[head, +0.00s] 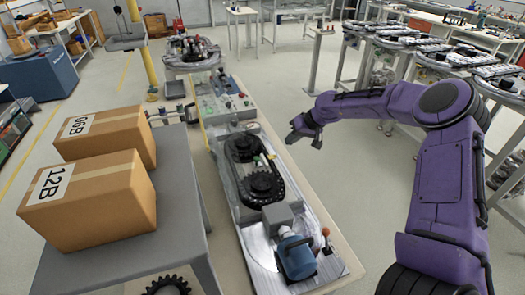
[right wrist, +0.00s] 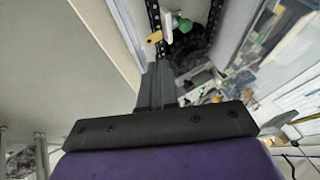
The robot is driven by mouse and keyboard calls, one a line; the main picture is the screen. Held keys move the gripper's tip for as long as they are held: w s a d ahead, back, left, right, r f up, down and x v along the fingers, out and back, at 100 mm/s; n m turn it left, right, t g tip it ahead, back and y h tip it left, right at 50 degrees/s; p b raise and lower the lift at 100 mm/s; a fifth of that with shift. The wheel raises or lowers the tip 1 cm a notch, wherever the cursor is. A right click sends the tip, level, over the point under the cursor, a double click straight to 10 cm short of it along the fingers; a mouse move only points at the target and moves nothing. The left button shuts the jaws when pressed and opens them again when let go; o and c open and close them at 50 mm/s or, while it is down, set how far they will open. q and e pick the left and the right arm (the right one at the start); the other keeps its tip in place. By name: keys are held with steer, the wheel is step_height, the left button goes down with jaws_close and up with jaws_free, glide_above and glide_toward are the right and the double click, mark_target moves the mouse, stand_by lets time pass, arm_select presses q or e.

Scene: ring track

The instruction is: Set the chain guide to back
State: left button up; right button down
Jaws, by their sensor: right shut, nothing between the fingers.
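The chain drive, a black chain around two dark sprockets (head: 262,185), lies on the long silver plate in the head view. A small pale piece with a green part (head: 266,158), possibly the chain guide, sits inside the loop; I cannot tell its setting. In the right wrist view the chain (right wrist: 155,14), a yellow tip (right wrist: 155,37) and a green part (right wrist: 184,24) show beyond the fingers. My right gripper (head: 294,137) is shut and empty, right of the chain drive and apart from it. Its fingers (right wrist: 160,82) also show in the wrist view. My left gripper is not in view.
A blue motor (head: 296,257) and a red-knobbed lever (head: 326,238) stand at the plate's near end. A control box (head: 222,98) is at its far end. Two cartons (head: 95,200) sit on a grey table at left.

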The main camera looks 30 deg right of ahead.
steer(key=p+x, duration=0.1)
steer(key=x, duration=0.8)
steer(key=shift+s+f, duration=0.1)
steer(key=shift+f, duration=0.15)
steer(key=a, duration=0.1)
steer(key=w+a+p, duration=0.1)
steer(key=a+p, duration=0.1)
steer(key=shift+w+a+f, duration=0.1)
steer(key=shift+w+f, duration=0.25)
steer(key=shift+w, duration=0.05)
steer(key=shift+a+f, duration=0.1)
steer(key=shift+a, duration=0.3)
steer(key=shift+w+f, duration=0.1)
